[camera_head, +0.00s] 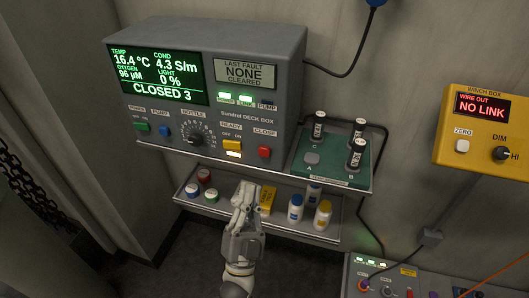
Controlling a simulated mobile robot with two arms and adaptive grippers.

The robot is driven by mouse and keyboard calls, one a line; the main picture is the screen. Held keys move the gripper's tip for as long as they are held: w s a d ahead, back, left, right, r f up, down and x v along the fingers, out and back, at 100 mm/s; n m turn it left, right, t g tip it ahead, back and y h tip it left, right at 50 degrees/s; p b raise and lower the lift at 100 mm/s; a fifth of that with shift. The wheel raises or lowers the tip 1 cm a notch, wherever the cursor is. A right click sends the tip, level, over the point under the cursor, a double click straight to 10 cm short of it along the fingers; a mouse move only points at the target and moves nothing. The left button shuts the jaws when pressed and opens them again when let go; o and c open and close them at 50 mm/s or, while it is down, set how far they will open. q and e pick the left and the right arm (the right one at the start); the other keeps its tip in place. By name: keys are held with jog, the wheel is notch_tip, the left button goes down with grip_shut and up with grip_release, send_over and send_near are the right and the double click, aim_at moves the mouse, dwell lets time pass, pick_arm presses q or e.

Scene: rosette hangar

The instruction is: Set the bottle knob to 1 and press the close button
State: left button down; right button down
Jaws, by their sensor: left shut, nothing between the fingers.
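The grey deck box (205,60) sits on an upper shelf against the wall. Its bottle knob (194,134) is a dark dial with white marks around it, left of the middle of its front panel; I cannot read its setting. The red close button (264,152) is at the lower right of the panel, with a yellow ready button (232,145) to its left. The screen (160,75) reads CLOSED 3. My left gripper (246,190) is shut and empty, below the close button and apart from the panel, in front of the lower shelf. My right gripper is out of view.
The lower shelf (325,234) holds several small bottles, jars and a yellow box (267,200). A yellow winch box (485,130) hangs at the right. Another panel (430,284) is at the lower right.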

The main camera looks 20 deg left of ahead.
aim_at(264, 151)
pick_arm(q)
jog(key=shift+w, duration=0.1)
jog(key=w+b, duration=0.3)
jog(key=w, duration=0.5)
jog(key=shift+w+d, duration=0.15)
jog(key=shift+w, duration=0.2)
dwell(1.0)
jog(key=shift+b, duration=0.3)
jog(key=shift+w, duration=0.4)
jog(key=shift+w+b, duration=0.35)
jog(key=shift+w, duration=0.1)
dwell(0.4)
jog(key=shift+s, duration=0.1)
jog(key=shift+s+p, duration=0.45)
jog(key=shift+s, duration=0.35)
